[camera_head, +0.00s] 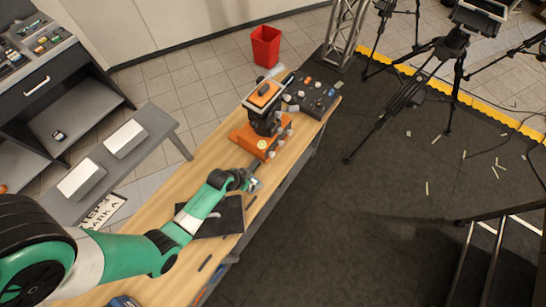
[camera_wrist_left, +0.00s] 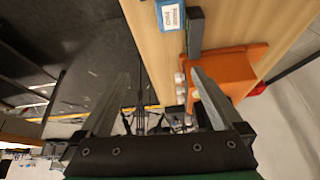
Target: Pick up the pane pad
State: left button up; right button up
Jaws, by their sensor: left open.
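I cannot tell for certain which thing is the pane pad. A small blue block with a white printed label (camera_wrist_left: 170,14) lies on the wooden table at the top of the left wrist view; its print is too small to read surely. A dark narrow block (camera_wrist_left: 195,30) lies right beside it. My left gripper (camera_head: 250,182) is over the table's right edge in the head view, close to these small things. In the left wrist view its two fingers (camera_wrist_left: 161,78) are spread wide with nothing between them. My right gripper is not in view.
An orange stand with a dark device (camera_head: 250,137) stands beyond my gripper; its orange base (camera_wrist_left: 232,72) is near one finger in the wrist view. A black flat sheet (camera_head: 230,217) lies under my left arm. A dark control box (camera_head: 312,95) stands at the table's far end.

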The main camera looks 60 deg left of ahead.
pick_arm(q)
jog(key=shift+n+g, duration=0.5)
jog(key=s+f+b, duration=0.1)
jog(key=f+b, duration=0.1)
jog(key=f, duration=0.1)
jog(key=s+f+b, duration=0.1)
jog(key=f+b, duration=0.1)
jog(key=f, duration=0.1)
jog(key=s+a+f+b, duration=0.1)
jog(key=f+b, duration=0.1)
jog(key=f, duration=0.2)
jog(key=shift+s+b, duration=0.2)
jog(key=shift+b, duration=0.15)
jog(key=shift+w+f, duration=0.1)
jog(key=shift+w, duration=0.05)
jog(key=b+x, duration=0.4)
jog(key=shift+a+f, duration=0.15)
jog(key=shift+a, duration=0.25)
jog(key=shift+f, duration=0.3)
jog(key=shift+w, duration=0.1)
jog(key=shift+c, duration=0.2)
